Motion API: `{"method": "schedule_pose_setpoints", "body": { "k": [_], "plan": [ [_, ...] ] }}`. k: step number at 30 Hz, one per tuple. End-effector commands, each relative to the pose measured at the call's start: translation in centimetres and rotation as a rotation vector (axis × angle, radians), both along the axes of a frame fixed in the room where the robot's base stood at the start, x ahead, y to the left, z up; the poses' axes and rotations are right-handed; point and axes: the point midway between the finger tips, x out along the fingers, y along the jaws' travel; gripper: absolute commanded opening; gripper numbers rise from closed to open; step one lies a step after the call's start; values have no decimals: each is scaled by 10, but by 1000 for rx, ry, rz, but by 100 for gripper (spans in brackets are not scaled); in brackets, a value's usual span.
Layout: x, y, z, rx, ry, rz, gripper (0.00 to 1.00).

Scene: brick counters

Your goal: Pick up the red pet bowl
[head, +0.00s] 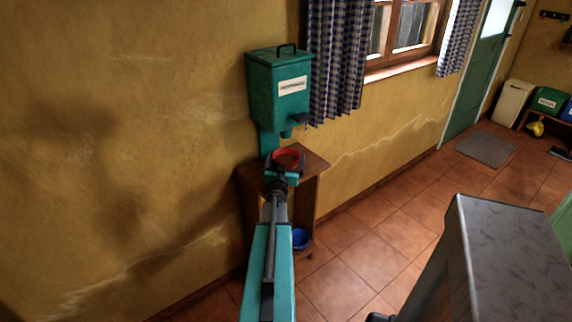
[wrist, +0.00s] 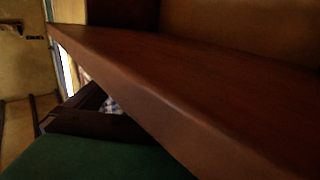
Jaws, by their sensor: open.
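The red pet bowl (head: 287,157) is on or just above the top of a small wooden stand (head: 313,162), under a teal dispenser (head: 277,95). My gripper (head: 285,164) is open at the near side of the bowl in the head view, its dark fingers to the left and right of it. I cannot tell whether they touch the bowl. The wrist view does not show the bowl. It shows a reddish-brown wooden board (wrist: 190,85) very close, with dark and green shapes below it.
A blue bowl (head: 300,238) is low in the stand. The yellow wall (head: 130,130) is close on the left. A checked curtain (head: 336,60) hangs right of the dispenser. A grey-topped block (head: 515,250) is at the lower right. Open tiled floor (head: 380,215) lies between.

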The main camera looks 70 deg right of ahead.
Motion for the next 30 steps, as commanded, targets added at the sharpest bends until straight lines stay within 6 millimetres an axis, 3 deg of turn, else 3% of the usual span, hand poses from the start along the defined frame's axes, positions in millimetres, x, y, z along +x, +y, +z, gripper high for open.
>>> {"method": "schedule_pose_setpoints", "body": {
  "k": [13,21,30],
  "plan": [
    [0,0,0,0,0,0,100],
    [0,0,1,-1,-1,-1,59],
    [-1,1,2,-1,-1,-1,59]
  ]
}}
